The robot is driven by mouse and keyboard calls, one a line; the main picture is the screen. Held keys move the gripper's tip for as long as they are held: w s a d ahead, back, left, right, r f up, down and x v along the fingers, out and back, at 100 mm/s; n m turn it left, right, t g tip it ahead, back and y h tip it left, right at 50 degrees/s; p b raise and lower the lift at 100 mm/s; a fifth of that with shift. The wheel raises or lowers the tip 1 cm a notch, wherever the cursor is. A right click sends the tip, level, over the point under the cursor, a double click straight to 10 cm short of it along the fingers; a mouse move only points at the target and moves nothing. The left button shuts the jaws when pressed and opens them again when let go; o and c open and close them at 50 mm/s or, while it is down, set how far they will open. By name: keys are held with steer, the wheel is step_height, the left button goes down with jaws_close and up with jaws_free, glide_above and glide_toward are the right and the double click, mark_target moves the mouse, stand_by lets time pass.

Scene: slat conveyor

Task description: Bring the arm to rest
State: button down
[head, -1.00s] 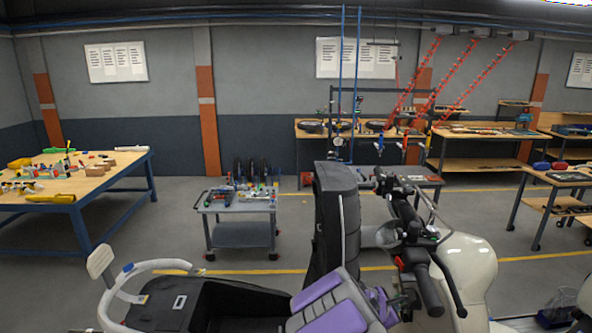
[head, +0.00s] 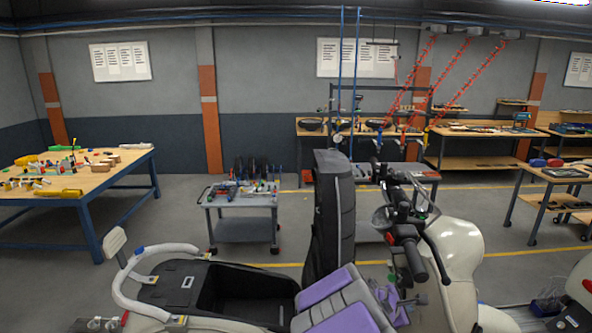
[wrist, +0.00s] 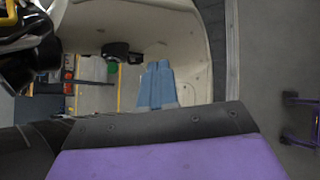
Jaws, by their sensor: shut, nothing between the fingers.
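My gripper (wrist: 158,70) shows in the wrist view as two blue-grey fingers, shut together and empty, beyond a dark edge and a purple panel of my own arm. Its fingertips point towards the inner side of a cream scooter body (wrist: 190,45); I cannot tell whether they touch it. In the head view, purple and grey parts of my arm rise at the bottom centre, just left of the cream scooter (head: 458,262). Smaller purple parts lie close beside the scooter there, but the fingers cannot be made out.
The scooter's handlebar (head: 412,240) and a tall black padded part (head: 333,215) stand close around my arm. A black tub with a white rail (head: 135,290) is at lower left. A grey trolley (head: 240,202) and a wooden table (head: 110,180) stand behind. Floor between them is clear.

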steer(key=s+d+f+m+g+y+b, duration=0.1)
steer(key=s+m+g+b, duration=0.1)
steer(key=s+m+b, duration=0.6)
steer(key=s+d+m+g+b, duration=0.1)
steer(key=s+d+m+g, duration=0.2)
steer(key=s, duration=0.9)
steer(key=s+a+f+m+g+y+b, duration=0.1)
steer(key=s+a+f+m+y+b, duration=0.2)
steer(key=s+a, duration=0.6)
steer(key=s+a+f+m+g+y+b, duration=0.2)
steer(key=s+a+f+m+y+b, duration=0.2)
steer(key=s, duration=1)
steer(key=a+f+b, duration=0.2)
steer(key=a+f, duration=0.2)
steer(key=a, duration=0.1)
steer(key=shift+s+a+y+b, duration=0.15)
steer(key=shift+a+y+b, duration=0.2)
steer(key=shift+y, duration=0.05)
